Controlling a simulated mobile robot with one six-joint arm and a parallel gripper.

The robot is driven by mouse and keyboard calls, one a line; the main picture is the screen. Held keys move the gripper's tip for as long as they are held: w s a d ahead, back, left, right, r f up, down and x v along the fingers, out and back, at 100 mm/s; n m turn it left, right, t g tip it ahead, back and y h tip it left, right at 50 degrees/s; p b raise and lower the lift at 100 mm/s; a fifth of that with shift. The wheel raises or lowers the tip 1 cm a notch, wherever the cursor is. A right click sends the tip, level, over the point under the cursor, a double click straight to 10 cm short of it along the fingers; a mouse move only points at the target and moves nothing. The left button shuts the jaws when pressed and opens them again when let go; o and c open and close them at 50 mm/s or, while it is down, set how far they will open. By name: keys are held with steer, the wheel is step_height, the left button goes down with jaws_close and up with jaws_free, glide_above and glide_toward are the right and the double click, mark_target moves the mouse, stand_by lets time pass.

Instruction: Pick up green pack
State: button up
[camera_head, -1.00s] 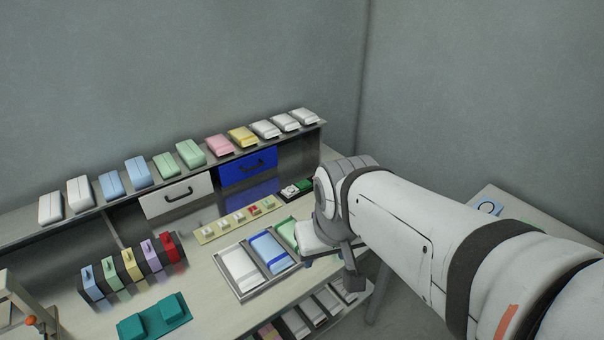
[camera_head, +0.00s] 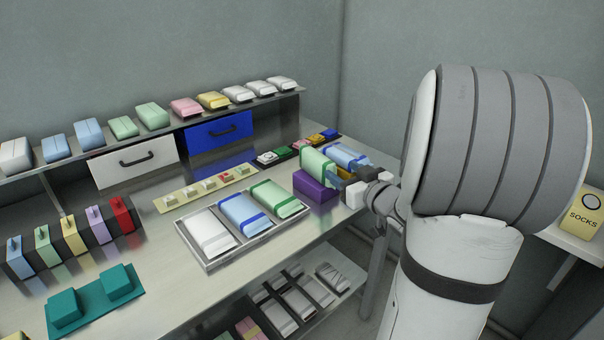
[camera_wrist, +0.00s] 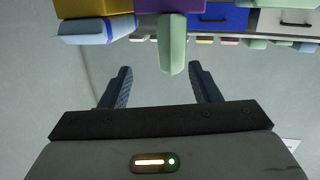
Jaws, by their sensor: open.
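A green pack (camera_head: 318,163) with a darker green band stands on a purple block (camera_head: 316,188) at the right end of the counter. In the wrist view, which looks upside down, this green pack (camera_wrist: 172,48) hangs from the purple block (camera_wrist: 170,6), ahead of and between my fingers. My gripper (camera_wrist: 160,70) is open and empty, its fingers apart from the pack. In the head view my gripper (camera_head: 340,176) is just right of the pack, partly hidden by its own wrist. Another green pack (camera_head: 274,198) lies in the grey tray's right compartment.
A blue-and-white pack (camera_head: 347,155) on a yellow block stands close behind the green one. The tray (camera_head: 209,265) also holds white and blue packs. More packs, two of them green (camera_head: 152,116), line the upper shelf. A yellow socks box (camera_head: 585,212) stands far right.

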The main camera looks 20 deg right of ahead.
mark_target(325, 165)
steer(key=shift+s+f+t+y+b, duration=0.25)
steer(key=shift+f+y+b, duration=0.1)
steer(key=shift+f+y, duration=0.2)
steer(key=shift+s+f+t+y+b, duration=0.2)
steer(key=shift+f+y+b, duration=0.15)
steer(key=shift+f+y, duration=0.15)
steer(key=shift+n, duration=0.3)
steer(key=x, duration=0.5)
steer(key=b+x, duration=0.1)
steer(key=x, duration=0.1)
steer(key=shift+w+a+r, duration=0.25)
steer(key=shift+a+r, duration=0.15)
steer(key=shift+a, duration=0.05)
steer(key=c, duration=1.2)
steer(key=shift+r, duration=0.1)
